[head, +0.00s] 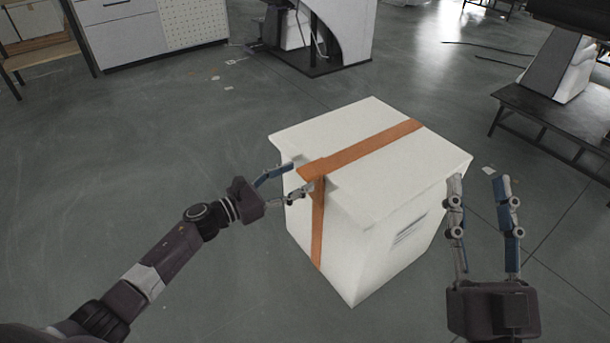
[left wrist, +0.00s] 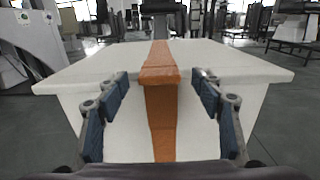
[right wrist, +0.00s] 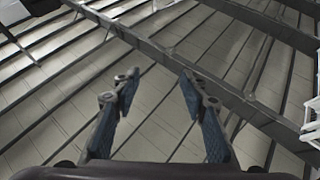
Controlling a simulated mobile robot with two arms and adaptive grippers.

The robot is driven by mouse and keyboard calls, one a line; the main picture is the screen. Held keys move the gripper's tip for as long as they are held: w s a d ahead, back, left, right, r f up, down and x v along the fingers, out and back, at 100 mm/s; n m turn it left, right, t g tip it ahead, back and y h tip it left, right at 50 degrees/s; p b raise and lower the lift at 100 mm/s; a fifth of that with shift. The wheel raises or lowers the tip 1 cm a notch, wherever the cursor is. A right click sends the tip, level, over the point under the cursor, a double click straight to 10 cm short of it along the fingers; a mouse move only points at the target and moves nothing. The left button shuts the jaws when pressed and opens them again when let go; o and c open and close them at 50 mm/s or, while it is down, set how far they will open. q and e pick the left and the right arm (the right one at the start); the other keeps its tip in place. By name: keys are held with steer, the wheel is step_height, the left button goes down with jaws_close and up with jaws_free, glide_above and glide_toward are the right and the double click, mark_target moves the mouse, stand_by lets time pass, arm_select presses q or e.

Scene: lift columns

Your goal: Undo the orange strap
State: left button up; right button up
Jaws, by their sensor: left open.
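A white lidded box (head: 350,240) stands on the floor in the middle of the head view. The orange strap (head: 365,150) runs across its lid and down the side facing my left gripper. In the left wrist view the strap (left wrist: 162,110) passes over the lid's edge, with a thicker flap there. My left gripper (head: 290,182) is open at that edge; its fingers (left wrist: 165,85) stand on either side of the strap, apart from it. My right gripper (head: 476,182) is open and empty beside the box's right side, pointing up; its wrist view shows only the ceiling between the fingers (right wrist: 158,80).
A low dark bench (head: 545,115) stands at the right. A grey and white machine (head: 340,35) and a drawer cabinet (head: 120,35) stand at the back. The grey floor (head: 130,140) around the box is mostly clear, with small scraps lying on it.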

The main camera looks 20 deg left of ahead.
mark_target(301, 176)
arm_select(q)
steer(key=shift+x, duration=1.6)
arm_select(e)
steer(key=shift+s+r+t, duration=0.35)
steer(key=shift+s+r, duration=0.05)
steer(key=shift+r, duration=0.15)
steer(key=shift+s+r+t, duration=0.35)
steer(key=shift+r, duration=0.2)
arm_select(q)
steer(key=shift+c, duration=0.3)
